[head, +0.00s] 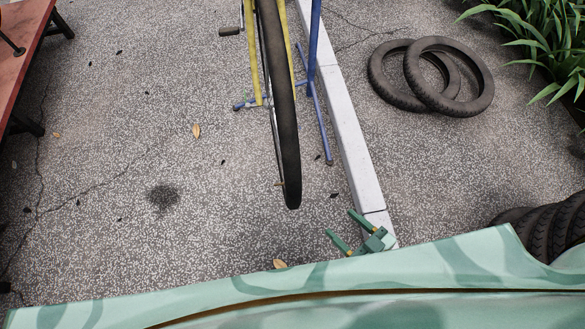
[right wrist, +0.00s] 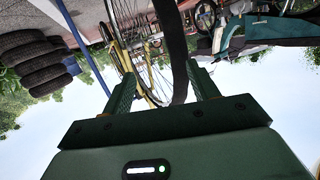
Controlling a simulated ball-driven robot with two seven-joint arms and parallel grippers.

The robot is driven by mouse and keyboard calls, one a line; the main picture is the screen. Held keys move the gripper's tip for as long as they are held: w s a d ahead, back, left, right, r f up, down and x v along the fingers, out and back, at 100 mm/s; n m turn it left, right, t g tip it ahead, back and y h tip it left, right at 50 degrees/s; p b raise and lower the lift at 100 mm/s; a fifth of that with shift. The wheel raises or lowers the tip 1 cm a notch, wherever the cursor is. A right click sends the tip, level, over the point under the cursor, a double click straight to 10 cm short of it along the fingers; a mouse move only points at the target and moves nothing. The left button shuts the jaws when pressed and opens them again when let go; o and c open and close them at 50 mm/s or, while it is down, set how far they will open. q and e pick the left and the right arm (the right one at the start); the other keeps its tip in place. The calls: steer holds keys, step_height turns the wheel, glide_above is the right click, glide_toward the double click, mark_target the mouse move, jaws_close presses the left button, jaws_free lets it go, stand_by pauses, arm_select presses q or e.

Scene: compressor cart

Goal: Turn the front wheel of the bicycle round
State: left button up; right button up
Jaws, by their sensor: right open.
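The bicycle's near wheel, with a dark tyre (head: 285,130), hangs at the top middle of the head view, between yellow frame tubes (head: 252,55). My right gripper (head: 341,222) is open and empty, below and right of the tyre's lower end, apart from it. In the right wrist view, the picture is upside down and the tyre (right wrist: 172,45) shows between the open fingers (right wrist: 163,80), beyond them. The spokes and the yellow frame show behind it. My left gripper is not in view.
A blue stand (head: 314,60) holds near the wheel, beside a pale kerb (head: 345,125). Two loose tyres (head: 448,78) lie at the right; stacked tyres (head: 562,232) stand at the lower right. A red bench (head: 20,45) is at the left. The speckled floor left of the wheel is mostly clear.

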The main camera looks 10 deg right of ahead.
steer(key=t+y, duration=0.2)
glide_toward(298, 178)
steer(key=shift+m, duration=0.4)
steer(key=b+x, duration=0.3)
steer(key=x, duration=0.8)
steer(key=shift+w, duration=0.15)
steer(key=shift+w+a, duration=0.25)
steer(key=shift+w, duration=0.15)
steer(key=shift+c, duration=0.3)
